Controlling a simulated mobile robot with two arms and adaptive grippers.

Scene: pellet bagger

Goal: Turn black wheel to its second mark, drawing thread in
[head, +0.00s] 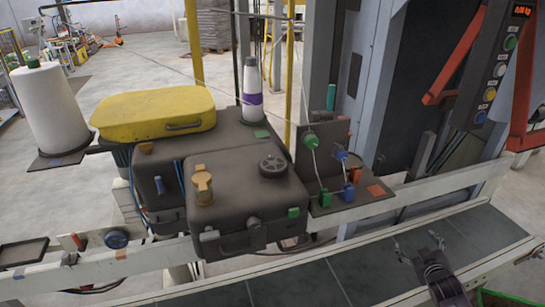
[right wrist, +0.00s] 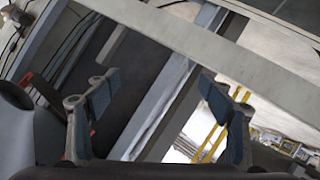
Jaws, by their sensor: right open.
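The black wheel (head: 272,166) lies flat on top of the dark grey machine housing (head: 240,205), at its right. Its marks are too small to make out. A thin pale thread (head: 292,105) runs near the white cone with a purple band (head: 251,95) behind the housing; whether it reaches the wheel I cannot tell. My right gripper (head: 419,247) is open and empty above the conveyor at the lower right, well apart from the wheel. Its two spread fingers also show in the right wrist view (right wrist: 160,100), with nothing between them. My left gripper is not in view.
A yellow cover (head: 153,111) and a large white spool (head: 48,108) stand at the left. A plate with green and blue guides (head: 345,199) stands right of the housing. A pale rail (head: 420,190) runs in front of the frame. The dark conveyor (head: 375,265) is clear.

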